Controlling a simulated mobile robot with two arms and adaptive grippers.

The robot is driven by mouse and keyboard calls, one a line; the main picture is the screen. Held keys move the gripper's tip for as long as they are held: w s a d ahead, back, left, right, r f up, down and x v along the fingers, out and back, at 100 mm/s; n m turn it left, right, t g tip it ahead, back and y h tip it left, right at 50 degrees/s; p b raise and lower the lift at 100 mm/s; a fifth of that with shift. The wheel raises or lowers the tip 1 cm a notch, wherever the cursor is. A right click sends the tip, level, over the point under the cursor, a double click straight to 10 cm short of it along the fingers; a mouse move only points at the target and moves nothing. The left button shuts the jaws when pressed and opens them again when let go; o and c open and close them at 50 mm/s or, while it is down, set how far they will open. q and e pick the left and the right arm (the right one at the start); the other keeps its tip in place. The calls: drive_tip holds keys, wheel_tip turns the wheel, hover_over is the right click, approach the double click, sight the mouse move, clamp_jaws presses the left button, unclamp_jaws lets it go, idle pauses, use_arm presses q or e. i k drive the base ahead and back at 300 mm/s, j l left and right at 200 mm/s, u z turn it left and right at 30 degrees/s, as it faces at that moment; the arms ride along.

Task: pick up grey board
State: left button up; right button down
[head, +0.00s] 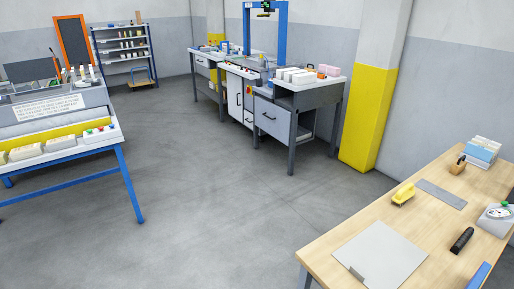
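A flat light grey board (380,255) lies on the wooden table (448,223) at the lower right of the head view, near the table's left edge. A small darker grey piece (357,274) lies at the board's near left corner. Neither of my grippers shows in this view.
On the wooden table are a yellow-handled tool (403,194), a grey metal strip (441,194), a black cylinder (462,240), a scale (496,219) and a blue item (478,276). A blue-legged workbench (75,154) stands left. Open grey floor (220,210) lies between.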

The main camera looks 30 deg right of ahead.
sight(379, 257)
drive_tip(key=i+z, duration=0.2)
drive_tip(key=i, duration=0.4)
drive_tip(key=i+j+z, duration=0.25)
drive_tip(key=i, duration=0.35)
drive_tip(key=i+z, duration=0.15)
drive_tip(key=z, duration=0.25)
drive_tip(key=i+z, duration=0.2)
drive_tip(key=z, duration=0.2)
drive_tip(key=i+j+z, duration=0.15)
drive_tip(key=z, duration=0.25)
drive_tip(key=i+j+z, duration=0.1)
drive_tip(key=z, duration=0.35)
drive_tip(key=i+j+z, duration=0.15)
drive_tip(key=z, duration=0.25)
drive_tip(key=j, duration=0.1)
